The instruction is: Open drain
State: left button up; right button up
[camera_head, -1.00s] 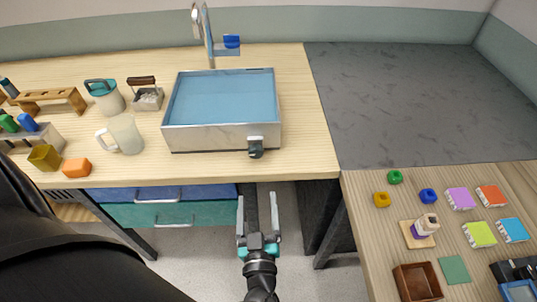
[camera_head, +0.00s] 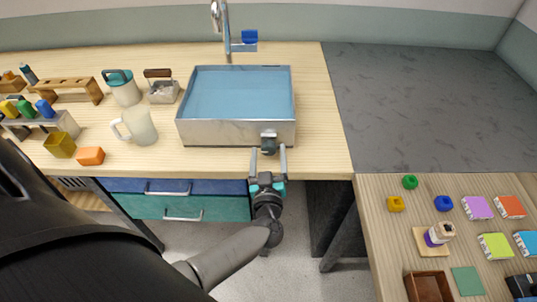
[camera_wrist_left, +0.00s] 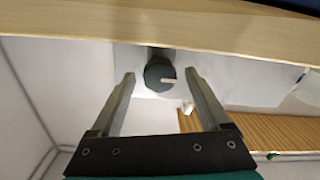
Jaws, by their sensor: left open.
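A metal sink basin (camera_head: 222,133) full of blue water (camera_head: 240,92) stands on the wooden counter. A dark drain knob (camera_head: 268,140) sticks out of its front wall near the right corner. It also shows in the left wrist view as a round dark knob (camera_wrist_left: 160,74) with a light mark. My left gripper (camera_head: 268,151) is open and empty in front of the counter edge, just below the knob in the head view. In the left wrist view its fingers (camera_wrist_left: 165,78) stand on either side of the knob, and I cannot tell whether they touch it. My right gripper is not in view.
A faucet (camera_head: 226,30) with a blue handle stands behind the basin. A jug (camera_head: 138,126), a teal-lidded jar (camera_head: 122,88) and an orange block (camera_head: 90,155) are to the left. The grey counter (camera_head: 420,100) at the right is clear.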

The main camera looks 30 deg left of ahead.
pick_arm(q)
jog(key=shift+c, duration=0.3)
grip_shut()
dwell(0.3)
jog(key=shift+n, duration=0.3)
jog(key=n, duration=0.3)
jog(key=shift+s+f+n, duration=0.1)
jog(key=shift+n, duration=0.3)
jog(key=n, duration=0.4)
jog(key=shift+n+b, duration=0.3)
jog(key=shift+b, duration=0.1)
jog(key=n+b, duration=0.1)
jog(key=n, duration=0.3)
jog(key=shift+f, duration=0.1)
jog(key=shift+n+b, duration=0.8)
jog(key=shift+n, duration=1.6)
